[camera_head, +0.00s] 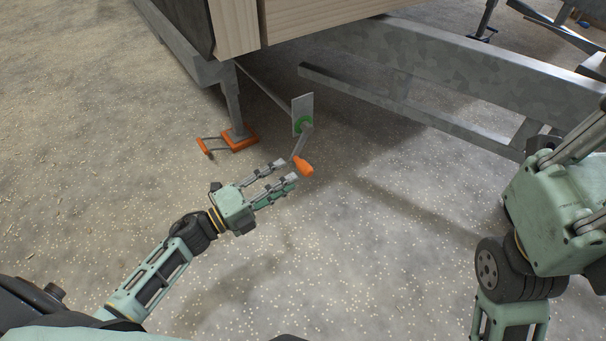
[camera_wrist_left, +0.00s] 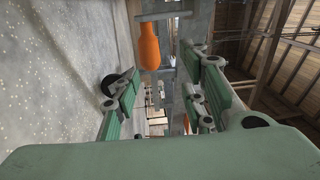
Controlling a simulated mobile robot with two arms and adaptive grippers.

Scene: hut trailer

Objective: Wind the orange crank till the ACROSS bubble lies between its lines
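The orange crank handle (camera_head: 303,166) hangs at the lower end of a grey crank arm (camera_head: 301,143), which joins a green disc on a small grey plate (camera_head: 303,104) under the trailer. My left gripper (camera_head: 286,170) is open, its fingertips just short of the handle. In the left wrist view the orange handle (camera_wrist_left: 149,46) shows ahead, between the spread fingers; nothing is gripped. My right gripper (camera_head: 588,140) is partly in view at the right edge; its fingers run out of the picture. The ACROSS bubble and its lines are not seen.
The trailer's wooden corner (camera_head: 235,25) and grey steel beam (camera_head: 455,70) overhang the crank. A support leg (camera_head: 233,105) stands on an orange foot (camera_head: 240,143) to the left, with a second orange piece (camera_head: 203,147) beside it. The speckled floor in front is clear.

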